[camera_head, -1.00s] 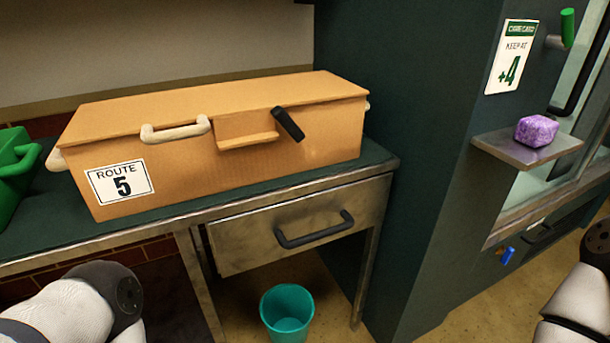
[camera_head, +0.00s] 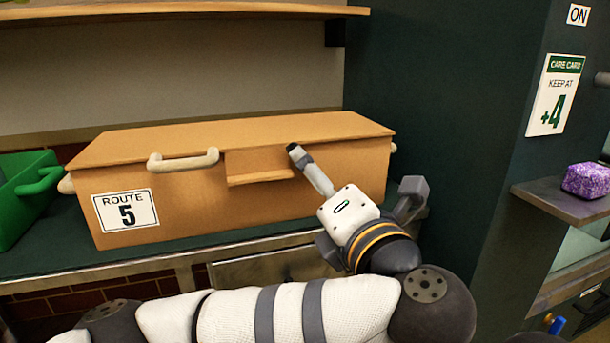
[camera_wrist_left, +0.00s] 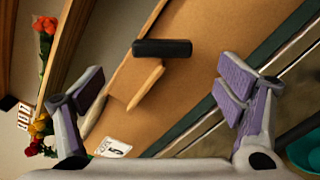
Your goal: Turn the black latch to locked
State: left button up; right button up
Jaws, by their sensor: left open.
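The black latch (camera_wrist_left: 162,48) is on the front of the orange box (camera_head: 180,205). In the left wrist view it lies across the space ahead of my fingers, beside a small ledge (camera_wrist_left: 145,84) on the box. In the head view most of the latch is hidden behind my left finger, and only its dark end (camera_head: 293,148) shows. My left gripper (camera_head: 355,170) is in front of the box's right part, open and empty. In the wrist view the fingers (camera_wrist_left: 162,85) are spread on either side of the latch, with no contact visible. My right gripper is out of view.
The box stands on a dark green counter (camera_head: 40,262) with a drawer below. A green crate (camera_head: 25,200) is at the left. At the right, a purple block (camera_head: 587,180) sits on a small shelf (camera_head: 560,203). A wooden shelf (camera_head: 180,11) runs above.

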pick_arm(q)
jog(key=x, duration=0.7)
jog(key=shift+w+p, duration=0.2)
jog(key=shift+p, duration=0.15)
jog(key=shift+f, duration=0.15)
jog(key=shift+c, duration=0.3)
jog(key=c, duration=1.1)
